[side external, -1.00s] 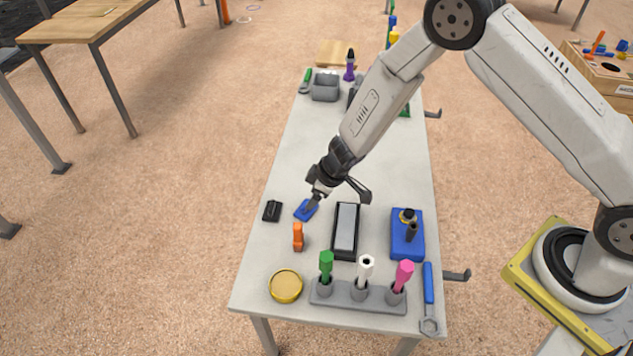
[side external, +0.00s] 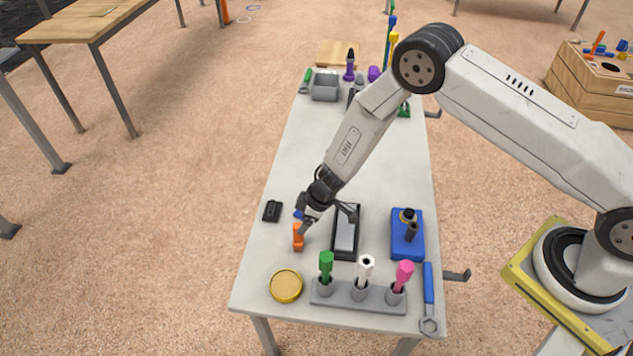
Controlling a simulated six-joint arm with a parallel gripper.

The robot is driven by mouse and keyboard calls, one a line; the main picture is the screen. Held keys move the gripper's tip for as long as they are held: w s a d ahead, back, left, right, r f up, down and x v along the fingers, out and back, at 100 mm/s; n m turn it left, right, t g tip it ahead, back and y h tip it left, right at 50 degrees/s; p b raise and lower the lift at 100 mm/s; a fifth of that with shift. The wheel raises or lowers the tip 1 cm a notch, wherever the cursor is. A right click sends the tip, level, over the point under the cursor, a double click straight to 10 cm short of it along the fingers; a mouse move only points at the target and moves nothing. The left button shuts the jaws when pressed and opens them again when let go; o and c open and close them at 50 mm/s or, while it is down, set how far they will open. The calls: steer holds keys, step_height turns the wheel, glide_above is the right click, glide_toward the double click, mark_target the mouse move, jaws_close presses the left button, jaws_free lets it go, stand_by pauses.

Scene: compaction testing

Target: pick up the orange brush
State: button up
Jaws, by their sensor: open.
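The orange brush (side external: 298,239) is a small orange piece on the white table (side external: 265,262), left of the black-and-grey sharpening-stone-like block (side external: 345,232). My gripper (side external: 306,227) is open and points down at the brush, just above its upper right side. Whether a finger touches the brush cannot be told at this size. My gripper partly hides a blue piece (side external: 297,213) just behind the brush.
A black piece (side external: 272,211) lies left of the brush, and a yellow round tin (side external: 285,286) sits in front. A grey rack (side external: 356,297) holds green, white and pink handles. A blue block (side external: 407,234) stands right. The table's middle is clear.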

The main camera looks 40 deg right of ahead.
mark_target(299, 225)
steer(key=shift+a+f, duration=0.1)
steer(key=shift+f, duration=0.15)
steer(key=shift+x, duration=2.4)
steer(key=shift+w, duration=0.1)
jaws_close()
